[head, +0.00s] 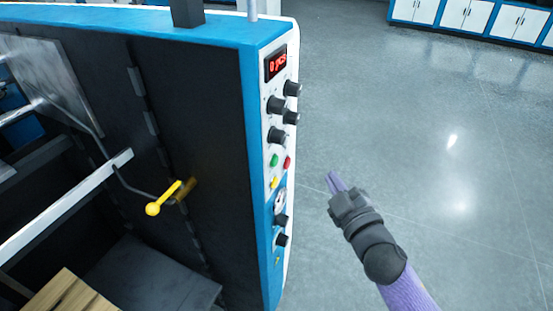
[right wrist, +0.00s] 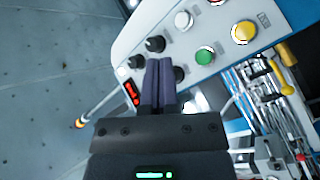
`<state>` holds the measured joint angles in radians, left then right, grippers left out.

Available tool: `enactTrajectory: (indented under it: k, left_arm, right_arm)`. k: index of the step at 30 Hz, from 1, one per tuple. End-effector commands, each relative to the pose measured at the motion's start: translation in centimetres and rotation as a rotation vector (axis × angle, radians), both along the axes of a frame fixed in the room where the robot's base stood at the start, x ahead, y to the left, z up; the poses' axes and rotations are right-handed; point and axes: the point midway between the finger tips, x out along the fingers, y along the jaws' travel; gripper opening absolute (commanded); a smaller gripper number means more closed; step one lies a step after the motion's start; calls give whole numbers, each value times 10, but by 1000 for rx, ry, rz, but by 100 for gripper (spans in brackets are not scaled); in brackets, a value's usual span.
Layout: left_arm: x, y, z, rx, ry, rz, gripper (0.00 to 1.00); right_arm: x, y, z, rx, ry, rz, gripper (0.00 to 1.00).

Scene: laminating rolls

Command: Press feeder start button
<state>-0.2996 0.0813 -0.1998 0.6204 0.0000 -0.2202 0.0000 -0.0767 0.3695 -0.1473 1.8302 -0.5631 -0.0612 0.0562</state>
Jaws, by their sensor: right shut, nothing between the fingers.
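The feeder's control panel (head: 268,150) is on the end of the blue and black machine. A green button (head: 274,160) sits on it below the black knobs, with a red button (head: 287,162) beside it and a yellow one (head: 274,182) below. No start label is readable. My right gripper (head: 332,180) is shut and empty, right of the panel and apart from it. In the right wrist view its fingers (right wrist: 159,64) overlap the panel among black knobs, with the green button (right wrist: 205,56) to their right. My left gripper is not in view.
A red digital display (head: 276,64) tops the panel, with several black knobs (head: 277,104) below. A yellow-handled lever (head: 164,198) is inside the machine. The grey floor (head: 430,130) to the right is clear; blue and white cabinets (head: 470,14) stand far back.

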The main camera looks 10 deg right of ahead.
Motion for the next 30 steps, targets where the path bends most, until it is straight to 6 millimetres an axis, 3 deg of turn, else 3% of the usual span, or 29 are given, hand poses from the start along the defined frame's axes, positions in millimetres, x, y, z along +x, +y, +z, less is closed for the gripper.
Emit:
enactTrajectory:
  k: [5,19,30]
  left_arm:
    - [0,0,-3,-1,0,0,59]
    - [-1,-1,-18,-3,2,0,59]
    - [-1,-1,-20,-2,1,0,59]
  right_arm:
    - [6,8,-1,2,-1,0,0]
    - [42,62,-2,4,0,0,0]
    - [49,73,0,2,2,0,0]
